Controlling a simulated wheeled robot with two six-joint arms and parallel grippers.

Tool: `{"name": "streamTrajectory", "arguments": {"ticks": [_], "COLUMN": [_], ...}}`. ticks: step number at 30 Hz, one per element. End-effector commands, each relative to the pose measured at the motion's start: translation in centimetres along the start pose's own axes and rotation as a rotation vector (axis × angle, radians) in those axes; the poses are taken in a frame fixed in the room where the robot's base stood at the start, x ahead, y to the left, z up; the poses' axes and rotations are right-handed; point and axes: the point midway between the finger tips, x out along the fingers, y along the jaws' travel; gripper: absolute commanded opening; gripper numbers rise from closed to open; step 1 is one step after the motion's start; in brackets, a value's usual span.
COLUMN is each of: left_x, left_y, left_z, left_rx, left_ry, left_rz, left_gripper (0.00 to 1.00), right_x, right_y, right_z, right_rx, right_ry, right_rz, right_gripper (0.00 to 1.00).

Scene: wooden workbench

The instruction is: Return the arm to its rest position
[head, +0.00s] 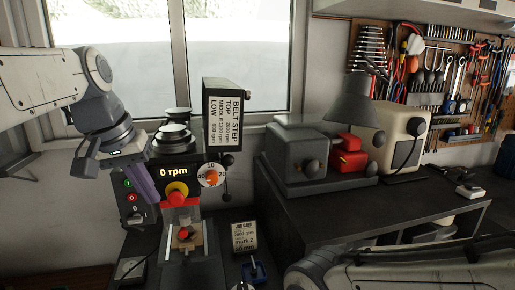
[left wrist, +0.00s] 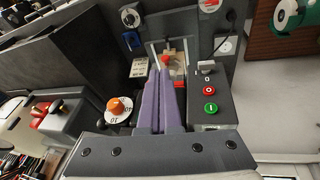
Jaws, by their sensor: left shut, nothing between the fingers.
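My left arm comes in from the left in the head view. Its gripper (head: 148,190) has purple fingers, shut and empty, pointing down in front of the machine's control panel, just left of the red and yellow stop button (head: 177,193). In the left wrist view the purple fingers (left wrist: 159,75) lie together with nothing between them. Beyond them are the machine's base and a small red-topped part (left wrist: 166,60). My right arm shows only as a pale link at the lower right of the head view; its gripper is not in view.
The machine shows "0 rpm" (head: 174,171) and has an orange dial (head: 211,178). A belt step sign (head: 226,118) stands above it. A job card (head: 244,236) and a blue item (head: 254,270) are beside the base. A dark bench (head: 330,215) carries grey and red machines.

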Motion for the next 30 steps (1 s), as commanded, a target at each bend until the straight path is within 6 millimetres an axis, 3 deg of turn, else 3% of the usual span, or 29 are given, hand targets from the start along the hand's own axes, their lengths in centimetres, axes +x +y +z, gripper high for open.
{"name": "streamTrajectory", "arguments": {"ticks": [5, 9, 12, 16, 21, 23, 25, 30], "left_x": [6.0, 11.4, 14.3, 16.6, 17.8, 17.9, 17.9, 17.9], "left_y": [5.5, 9.5, 10.6, 10.5, 9.8, 9.7, 9.7, 9.7], "left_z": [5.5, 13.2, 18.8, 24.4, 27.6, 28.0, 28.0, 27.9], "left_rx": [0.169, 0.363, 0.498, 0.632, 0.713, 0.721, 0.722, 0.720], "left_ry": [-0.097, -0.189, -0.242, -0.290, -0.314, -0.317, -0.318, -0.318], "left_rz": [0.029, 0.041, 0.041, 0.037, 0.032, 0.031, 0.031, 0.031], "left_gripper": [0.00, 0.00, 0.00, 0.00, 0.00, 0.00, 0.00, 0.00], "right_x": [0.7, 1.2, 1.6, 1.8, 2.0, 1.9, 1.9, 1.9], "right_y": [0.1, 0.1, 0.1, 0.1, 0.1, 0.1, 0.1, 0.1], "right_z": [0.0, 0.1, 0.1, 0.1, 0.1, 0.1, 0.1, 0.1], "right_rx": [0.000, -0.001, -0.001, -0.001, -0.001, -0.001, -0.001, -0.001], "right_ry": [0.000, 0.000, 0.000, 0.000, 0.000, 0.000, 0.000, 0.000], "right_rz": [0.000, 0.000, 0.000, 0.000, 0.000, 0.000, 0.000, 0.000], "right_gripper": [0.63, 0.63, 0.63, 0.63, 0.63, 0.63, 0.50, 0.50]}}
